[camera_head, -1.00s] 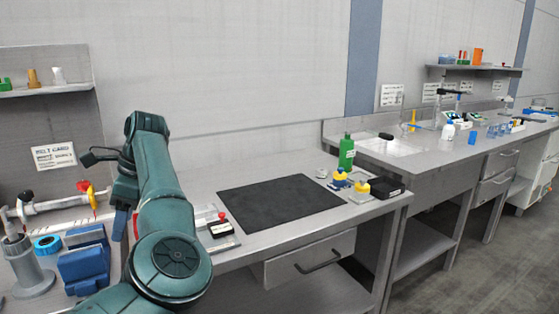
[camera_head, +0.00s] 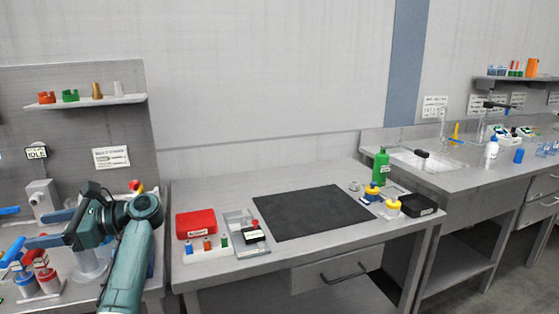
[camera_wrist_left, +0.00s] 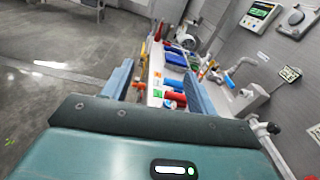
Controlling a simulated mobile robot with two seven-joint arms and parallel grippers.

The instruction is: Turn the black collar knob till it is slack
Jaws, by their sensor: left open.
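My left gripper (camera_head: 34,229) is open and empty at the left of the head view, its two blue fingers pointing left. In the left wrist view its fingers (camera_wrist_left: 157,72) stand wide apart with nothing gripped between them. A small dark knob-like end (camera_wrist_left: 273,128) shows beside a grey fitting (camera_wrist_left: 252,100) at the right of the left wrist view, outside the fingers. I cannot tell if it is the black collar knob. In the head view I cannot make out the collar knob; my left arm hides part of that bench. My right gripper is out of view.
A grey post (camera_head: 42,198) stands behind my left gripper. Blue-handled (camera_head: 13,256) and red-handled (camera_head: 41,262) fittings stand below it. A clear cylinder (camera_head: 89,264) is partly behind my arm. A red box (camera_head: 196,223) and black mat (camera_head: 311,212) lie on the middle bench.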

